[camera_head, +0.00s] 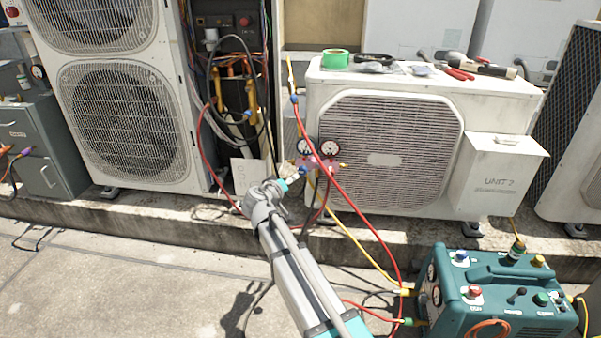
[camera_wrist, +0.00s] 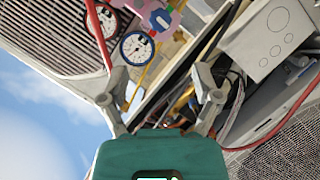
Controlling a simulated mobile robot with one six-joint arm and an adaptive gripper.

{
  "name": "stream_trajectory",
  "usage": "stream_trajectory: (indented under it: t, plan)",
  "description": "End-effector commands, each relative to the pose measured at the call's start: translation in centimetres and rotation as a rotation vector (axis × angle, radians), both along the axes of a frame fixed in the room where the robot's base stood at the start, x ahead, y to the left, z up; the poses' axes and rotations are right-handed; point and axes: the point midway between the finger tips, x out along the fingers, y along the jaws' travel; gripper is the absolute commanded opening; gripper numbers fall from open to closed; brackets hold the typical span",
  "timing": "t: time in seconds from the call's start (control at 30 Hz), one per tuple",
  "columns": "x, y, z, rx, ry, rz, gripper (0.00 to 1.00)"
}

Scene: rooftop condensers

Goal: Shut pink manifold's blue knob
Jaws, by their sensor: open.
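The pink manifold (camera_head: 322,163) hangs in front of the white condenser's left end, with two round gauges (camera_head: 330,149) above it. Its blue knob (camera_head: 303,171) is on the left side, close to my gripper (camera_head: 290,170). In the wrist view the pink manifold (camera_wrist: 172,8) is at the top, partly cut off, with the blue knob (camera_wrist: 160,20) and a blue-rimmed gauge (camera_wrist: 137,47) beside it. My gripper (camera_wrist: 163,82) is open there, its fingers apart and empty. The knob lies beyond the fingertips, not between them.
Red and yellow hoses (camera_head: 352,228) run from the manifold to a teal machine (camera_head: 500,300) at lower right. A tall condenser unit (camera_head: 125,110) stands left, and cables hang by an open electrical panel (camera_head: 235,70).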

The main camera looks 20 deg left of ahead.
Motion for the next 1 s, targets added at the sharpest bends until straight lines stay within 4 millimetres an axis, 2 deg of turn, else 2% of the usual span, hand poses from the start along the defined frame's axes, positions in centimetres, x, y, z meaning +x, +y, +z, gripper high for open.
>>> stream_trajectory:
  t: [0.27,0.8,1.0]
  plan:
    - [2.0,0.2,-0.8,0.0,0.001,0.002,0.81]
    - [9.6,0.0,-3.1,-0.001,0.001,0.003,0.81]
    - [11.8,0.0,-3.8,0.0,0.001,0.002,0.81]
